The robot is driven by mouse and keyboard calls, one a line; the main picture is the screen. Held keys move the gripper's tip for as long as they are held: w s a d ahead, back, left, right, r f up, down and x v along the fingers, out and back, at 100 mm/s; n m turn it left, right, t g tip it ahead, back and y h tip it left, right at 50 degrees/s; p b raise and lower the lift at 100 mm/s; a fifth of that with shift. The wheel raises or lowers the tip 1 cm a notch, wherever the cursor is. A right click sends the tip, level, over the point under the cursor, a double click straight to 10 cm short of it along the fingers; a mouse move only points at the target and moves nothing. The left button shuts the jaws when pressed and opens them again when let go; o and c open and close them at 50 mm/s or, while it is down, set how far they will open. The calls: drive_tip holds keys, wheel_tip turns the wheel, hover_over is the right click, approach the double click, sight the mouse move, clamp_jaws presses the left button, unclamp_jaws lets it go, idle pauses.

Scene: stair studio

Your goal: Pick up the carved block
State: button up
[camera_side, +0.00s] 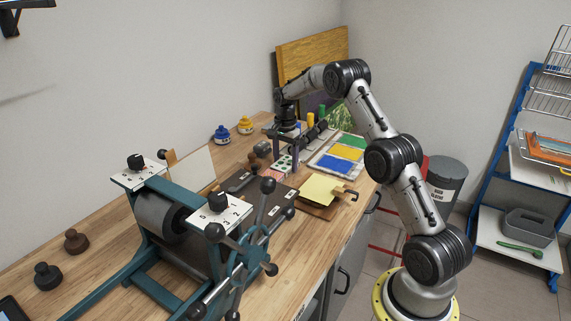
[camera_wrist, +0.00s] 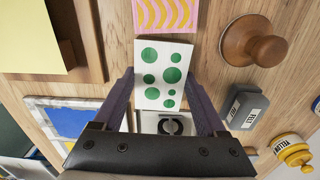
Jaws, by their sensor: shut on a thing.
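My gripper (camera_side: 287,160) points down over the far part of the workbench. In the wrist view its two fingers (camera_wrist: 161,78) flank a white block with green dots, one on each side, and are shut on it. This green-dotted block (camera_wrist: 164,72) also shows between the fingers in the side view (camera_side: 285,164). Whether it touches the bench is hard to tell. A pink block with yellow waves (camera_wrist: 167,14) lies just beyond it. A block with a black ring (camera_wrist: 170,123) is on the other side, partly hidden by my gripper.
A wooden knob-handled tool (camera_wrist: 254,45), a grey labelled block (camera_wrist: 246,106) and a yellow-lidded jar (camera_wrist: 292,150) stand close by. A tray of colours (camera_side: 341,155) and a yellow paper pad (camera_side: 318,188) lie nearby. A press with a spoked wheel (camera_side: 245,240) fills the bench's near part.

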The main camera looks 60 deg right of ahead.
drive_tip(key=shift+r, duration=0.7)
drive_tip(key=s+a+r+m, duration=0.1)
drive_tip(key=s+a+r, duration=0.6)
drive_tip(key=s+r, duration=0.5)
drive_tip(key=w+a+r, duration=0.2)
drive_tip(key=w+a, duration=0.2)
drive_tip(key=a, duration=0.5)
drive_tip(key=w+a+r+n, duration=0.1)
drive_tip(key=w+a, duration=0.2)
drive_tip(key=a, duration=0.5)
drive_tip(key=w+a+r, duration=0.2)
drive_tip(key=w+a, duration=0.2)
drive_tip(key=a, duration=0.5)
drive_tip(key=shift+s+d+f, duration=0.1)
drive_tip(key=shift+s+f, duration=0.05)
drive_tip(key=shift+f, duration=1.75)
drive_tip(key=shift+s+d+f, duration=0.1)
drive_tip(key=shift+f, duration=1.75)
drive_tip(key=shift+f, duration=1.25)
